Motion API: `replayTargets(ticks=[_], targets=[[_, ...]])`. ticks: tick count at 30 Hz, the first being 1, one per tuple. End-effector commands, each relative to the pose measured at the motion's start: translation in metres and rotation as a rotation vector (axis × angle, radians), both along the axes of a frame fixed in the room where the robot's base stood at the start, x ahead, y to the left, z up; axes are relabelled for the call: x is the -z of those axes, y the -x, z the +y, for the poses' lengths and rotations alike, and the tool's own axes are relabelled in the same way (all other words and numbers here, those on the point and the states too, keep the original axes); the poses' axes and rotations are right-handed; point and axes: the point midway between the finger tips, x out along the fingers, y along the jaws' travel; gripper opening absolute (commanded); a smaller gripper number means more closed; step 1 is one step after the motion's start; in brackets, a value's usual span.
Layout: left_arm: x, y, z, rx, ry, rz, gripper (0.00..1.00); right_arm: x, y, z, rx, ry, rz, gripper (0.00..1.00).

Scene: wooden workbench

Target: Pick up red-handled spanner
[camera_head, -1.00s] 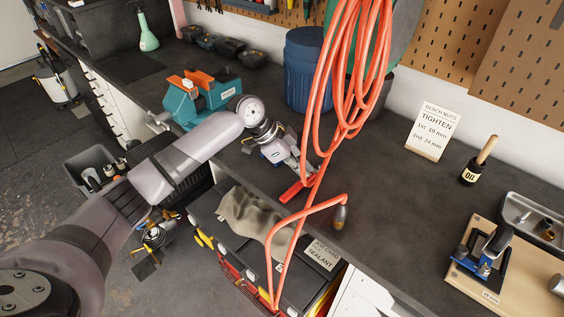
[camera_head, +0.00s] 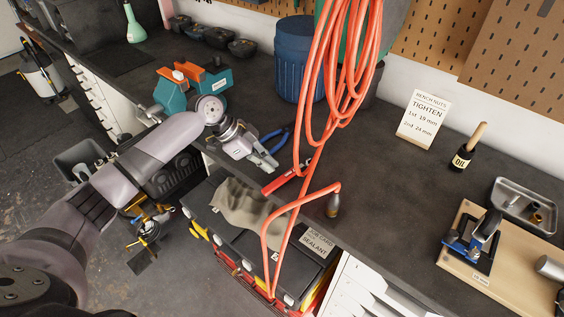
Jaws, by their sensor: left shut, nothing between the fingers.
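The red-handled spanner (camera_head: 277,184) lies on the bench near its front edge. Its red handle shows, while its other end passes behind the hanging orange hose and is partly hidden. My left gripper (camera_head: 271,164) is shut and empty, just behind and to the left of the red handle, with a small gap showing between them. My right gripper is not in view.
The orange hose (camera_head: 345,60) hangs in loops, with its lower run crossing the bench edge. Blue-handled pliers (camera_head: 276,134) lie behind the gripper. A teal vice (camera_head: 172,92), a blue bin (camera_head: 293,60) and a toolbox with a cloth (camera_head: 240,203) surround the arm.

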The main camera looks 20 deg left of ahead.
Motion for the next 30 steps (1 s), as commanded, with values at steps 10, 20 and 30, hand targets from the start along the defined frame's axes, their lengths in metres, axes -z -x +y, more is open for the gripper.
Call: replayTargets(ticks=[10,20,30], targets=[[-0.0019,-0.0013,-0.0009,-0.001,0.002,-0.004,0.0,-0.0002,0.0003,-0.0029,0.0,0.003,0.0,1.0],[-0.0023,-0.0016,-0.001,-0.002,0.002,-0.005,0.0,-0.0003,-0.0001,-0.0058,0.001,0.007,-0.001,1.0],[-0.0024,-0.0017,-0.0011,-0.002,0.002,-0.005,0.0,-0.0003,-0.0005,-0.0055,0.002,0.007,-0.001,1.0]])
